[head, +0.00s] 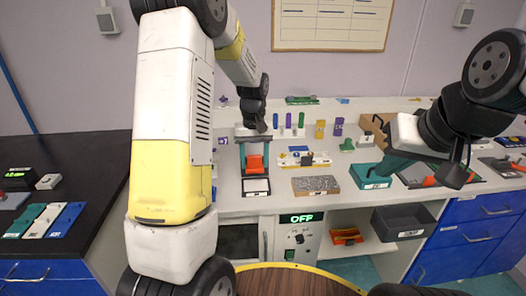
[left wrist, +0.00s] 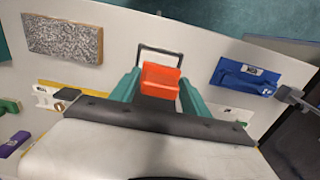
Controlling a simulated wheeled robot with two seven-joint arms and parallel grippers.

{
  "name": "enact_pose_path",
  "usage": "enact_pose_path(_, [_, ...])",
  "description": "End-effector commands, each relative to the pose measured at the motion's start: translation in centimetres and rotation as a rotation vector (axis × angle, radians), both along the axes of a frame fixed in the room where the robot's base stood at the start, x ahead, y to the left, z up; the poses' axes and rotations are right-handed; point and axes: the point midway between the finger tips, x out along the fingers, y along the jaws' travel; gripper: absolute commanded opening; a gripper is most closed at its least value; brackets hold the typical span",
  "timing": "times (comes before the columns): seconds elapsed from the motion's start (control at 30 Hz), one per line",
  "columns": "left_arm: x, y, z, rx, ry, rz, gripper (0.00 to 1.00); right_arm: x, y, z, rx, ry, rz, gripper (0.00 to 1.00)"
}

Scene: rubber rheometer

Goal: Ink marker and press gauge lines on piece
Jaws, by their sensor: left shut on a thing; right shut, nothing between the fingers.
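A black-framed white pad (head: 256,187) lies in front of the stand. A white piece with yellow and blue parts (head: 303,159) lies to the right. My right gripper (head: 456,172) is shut and empty over the right part of the bench.
A speckled grey slab (head: 316,185) and a teal box (head: 371,177) lie along the bench front. Several coloured blocks stand behind. A blue part (left wrist: 245,78) shows in the left wrist view. A black bin (head: 402,222) is below the bench. My left arm hides the bench's left end.

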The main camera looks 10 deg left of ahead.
Motion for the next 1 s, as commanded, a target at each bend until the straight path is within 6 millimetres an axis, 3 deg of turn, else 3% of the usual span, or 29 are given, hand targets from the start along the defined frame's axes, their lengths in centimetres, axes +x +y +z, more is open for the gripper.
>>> enact_pose_path(0.5, [0.0, 0.1, -4.5, 0.000, 0.002, 0.001, 0.28, 0.0, 0.0, 0.0, 0.000, 0.000, 0.000, 0.00])
enact_pose_path(1.0, [0.0, 0.0, -5.3, 0.000, 0.000, 0.001, 0.28, 0.0, 0.0, 0.0, 0.000, 0.000, 0.000, 0.00])
